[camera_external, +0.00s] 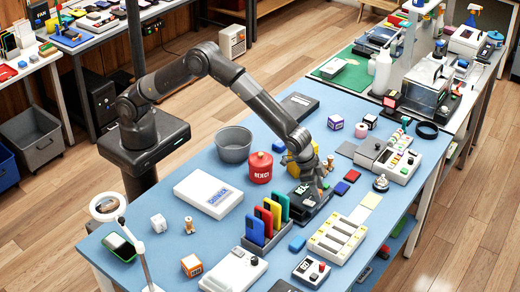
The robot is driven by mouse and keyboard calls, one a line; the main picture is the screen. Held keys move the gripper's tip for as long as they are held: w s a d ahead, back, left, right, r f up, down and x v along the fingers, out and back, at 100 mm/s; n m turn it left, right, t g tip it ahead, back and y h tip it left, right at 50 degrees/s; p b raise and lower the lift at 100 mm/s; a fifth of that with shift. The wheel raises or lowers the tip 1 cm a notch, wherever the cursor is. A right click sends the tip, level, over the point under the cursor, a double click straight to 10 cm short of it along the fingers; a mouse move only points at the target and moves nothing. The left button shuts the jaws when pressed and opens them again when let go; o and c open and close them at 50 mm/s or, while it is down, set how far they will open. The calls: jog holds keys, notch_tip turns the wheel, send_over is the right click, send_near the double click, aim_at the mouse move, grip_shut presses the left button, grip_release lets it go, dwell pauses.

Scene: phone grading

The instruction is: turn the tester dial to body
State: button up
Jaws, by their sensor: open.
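My gripper (321,187) is at the end of the arm, pointing down close over a dark box-like device (305,211) in the middle of the blue table. I cannot tell whether its fingers touch it. No tester dial can be made out for certain, and no "body" mark is readable. A white device with knobs and buttons (388,160) stands to the right. Another white unit (232,271) lies at the front left. My gripper partly hides the dark device.
Near my gripper stand a red canister (259,168), a rack with several coloured phones (262,236) and a white slotted tray (337,238). A grey bowl (234,145) and a white box (208,193) are to the left. The table's left front has some free room.

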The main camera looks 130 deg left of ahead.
grip_shut()
dwell(0.5)
jog(key=shift+m, duration=0.3)
jog(key=m, duration=0.1)
jog(key=m+h, duration=0.1)
jog(key=shift+a+m, duration=0.2)
jog(key=shift+m, duration=0.2)
jog(key=shift+f+m+h, duration=0.1)
jog(key=shift+m+h, duration=0.5)
jog(key=shift+m, duration=0.7)
jog(key=shift+m+h, duration=0.6)
jog(key=shift+m, duration=0.7)
